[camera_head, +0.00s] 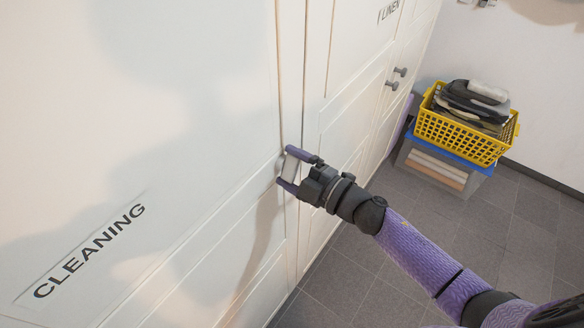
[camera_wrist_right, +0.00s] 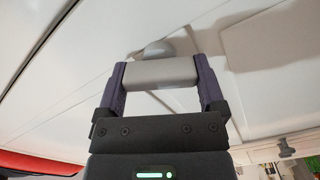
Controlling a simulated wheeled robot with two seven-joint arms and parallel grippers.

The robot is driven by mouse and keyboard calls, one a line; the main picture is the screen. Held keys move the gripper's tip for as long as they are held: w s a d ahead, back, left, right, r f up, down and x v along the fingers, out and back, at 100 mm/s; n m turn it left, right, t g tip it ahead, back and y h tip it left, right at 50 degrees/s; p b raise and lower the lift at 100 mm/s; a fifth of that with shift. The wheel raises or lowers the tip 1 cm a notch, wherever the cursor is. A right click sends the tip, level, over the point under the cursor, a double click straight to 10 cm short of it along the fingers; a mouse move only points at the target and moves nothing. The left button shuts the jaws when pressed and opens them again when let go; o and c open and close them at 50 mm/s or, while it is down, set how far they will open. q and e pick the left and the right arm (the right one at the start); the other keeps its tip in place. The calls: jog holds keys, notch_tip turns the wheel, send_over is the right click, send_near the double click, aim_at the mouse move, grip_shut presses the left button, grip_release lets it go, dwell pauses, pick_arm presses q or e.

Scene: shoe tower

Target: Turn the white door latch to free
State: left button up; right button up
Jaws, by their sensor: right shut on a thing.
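The white door latch (camera_head: 291,168) sits at the edge of the tall white cabinet door marked CLEANING (camera_head: 150,150). My right gripper (camera_head: 289,169) is shut on the latch, with one purple finger above it and one below it in the head view. In the right wrist view, the latch (camera_wrist_right: 162,73) is a pale bar lying across between the two fingers of the gripper (camera_wrist_right: 161,75). A rounded grey piece (camera_wrist_right: 158,48) shows just behind the bar. My left gripper is not in view.
The dark tiled floor (camera_head: 400,240) is clear around my right arm.

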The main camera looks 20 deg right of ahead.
jog(key=n+b, duration=0.1)
jog(key=n, duration=0.3)
jog(key=shift+f+n, duration=0.15)
jog(key=shift+n, duration=0.55)
jog(key=o, duration=1)
jog(key=shift+c, duration=0.2)
jog(key=b+v, duration=0.1)
jog(key=v, duration=0.9)
